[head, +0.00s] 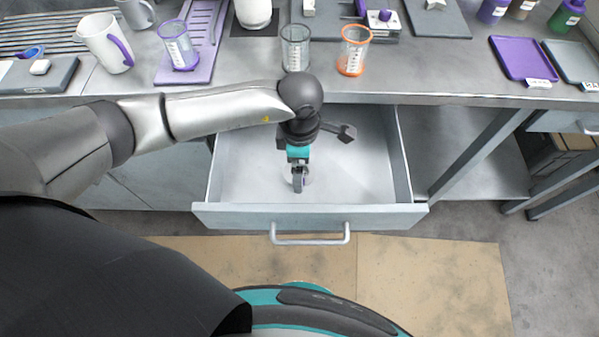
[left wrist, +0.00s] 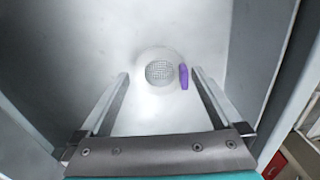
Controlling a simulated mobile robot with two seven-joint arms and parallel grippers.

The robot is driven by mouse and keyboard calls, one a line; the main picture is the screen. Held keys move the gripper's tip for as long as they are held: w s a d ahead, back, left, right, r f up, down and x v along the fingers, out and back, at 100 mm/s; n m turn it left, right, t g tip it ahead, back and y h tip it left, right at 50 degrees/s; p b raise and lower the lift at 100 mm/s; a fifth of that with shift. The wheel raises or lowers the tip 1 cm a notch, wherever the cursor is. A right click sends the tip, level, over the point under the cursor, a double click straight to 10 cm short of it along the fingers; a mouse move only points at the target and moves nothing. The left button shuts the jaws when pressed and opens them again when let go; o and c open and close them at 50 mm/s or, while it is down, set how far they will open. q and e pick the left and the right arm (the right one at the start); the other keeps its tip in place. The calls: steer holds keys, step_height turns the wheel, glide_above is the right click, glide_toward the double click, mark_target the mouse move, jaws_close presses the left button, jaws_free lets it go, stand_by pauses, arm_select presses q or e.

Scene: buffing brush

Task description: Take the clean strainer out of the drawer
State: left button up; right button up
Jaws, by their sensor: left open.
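The drawer (head: 350,165) is pulled open below the counter. The strainer (left wrist: 160,72) lies on the drawer floor in the left wrist view, a pale round piece with a mesh centre and a purple handle (left wrist: 184,76) on its right side. My left gripper (head: 298,182) points down into the drawer, and its open fingers (left wrist: 160,76) show on either side of the strainer in the wrist view, with nothing clearly held between them. In the head view the gripper hides most of the strainer. I cannot tell the exact height of the fingertips above it. My right gripper is not in view.
The drawer's front panel (head: 330,217) with its bar handle (head: 310,238) and its side walls surround the gripper. On the counter above stand a clear cup (head: 296,48), an orange-rimmed cup (head: 354,50), a purple-rimmed cup (head: 178,46) and a purple tray (head: 523,58).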

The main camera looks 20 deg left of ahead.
arm_select(q)
steer(key=shift+f, duration=0.35)
steer(key=shift+c, duration=0.4)
steer(key=c, duration=1)
